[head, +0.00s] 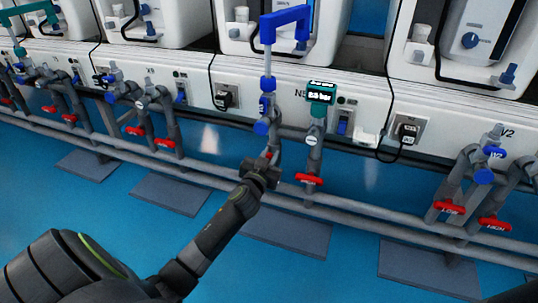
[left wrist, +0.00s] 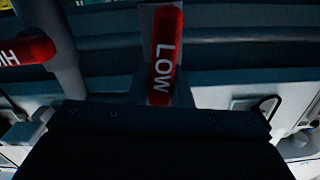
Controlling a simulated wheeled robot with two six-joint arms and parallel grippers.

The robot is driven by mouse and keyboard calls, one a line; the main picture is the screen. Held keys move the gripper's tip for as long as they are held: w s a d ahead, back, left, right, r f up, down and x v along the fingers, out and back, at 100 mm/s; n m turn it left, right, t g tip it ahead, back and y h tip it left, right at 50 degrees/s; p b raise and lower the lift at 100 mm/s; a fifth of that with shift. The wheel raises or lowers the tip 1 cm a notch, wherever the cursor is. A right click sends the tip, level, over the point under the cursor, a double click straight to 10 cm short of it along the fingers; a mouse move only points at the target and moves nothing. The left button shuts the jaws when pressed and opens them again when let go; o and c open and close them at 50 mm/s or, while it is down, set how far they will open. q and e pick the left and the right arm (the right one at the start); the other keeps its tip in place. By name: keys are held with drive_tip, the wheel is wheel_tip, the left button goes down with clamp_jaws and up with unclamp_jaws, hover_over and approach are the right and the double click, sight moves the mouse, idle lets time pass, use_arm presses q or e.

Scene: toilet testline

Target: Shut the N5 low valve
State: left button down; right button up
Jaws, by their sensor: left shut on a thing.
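The N5 low valve's red handle (left wrist: 164,60), marked LOW, stands nearly upright in the left wrist view, in line with the grey pipe part behind it. In the head view only a bit of its red (head: 268,154) shows above my left gripper (head: 264,168). My left gripper is shut on this handle; its dark body fills the bottom of the left wrist view and hides the handle's lower end and the fingertips. My right gripper is not in view.
The red HIGH handle (head: 309,179) is close to the right of my gripper; it also shows in the left wrist view (left wrist: 27,50). Long grey pipes (head: 370,215) run low across the front. The blue floor before them is clear.

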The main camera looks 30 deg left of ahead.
use_arm(q)
drive_tip(key=m, duration=0.3)
drive_tip(key=shift+w+d+m+p, duration=0.1)
drive_tip(key=shift+d+m+p, duration=0.2)
drive_tip(key=shift+d+p, duration=0.1)
drive_tip(key=shift+w+d+f+m+p, duration=0.2)
drive_tip(key=shift+f+m, duration=0.25)
drive_tip(key=shift+m, duration=1.65)
drive_tip(key=shift+s+d+f+m+p, duration=0.1)
drive_tip(key=shift+d+f+m, duration=0.25)
drive_tip(key=shift+m, duration=1.75)
drive_tip(key=shift+w+d+f+m+p, duration=0.15)
drive_tip(key=shift+f+m, duration=0.35)
drive_tip(key=shift+m, duration=1.6)
drive_tip(key=c, duration=1.3)
unclamp_jaws()
drive_tip(key=shift+s, duration=0.1)
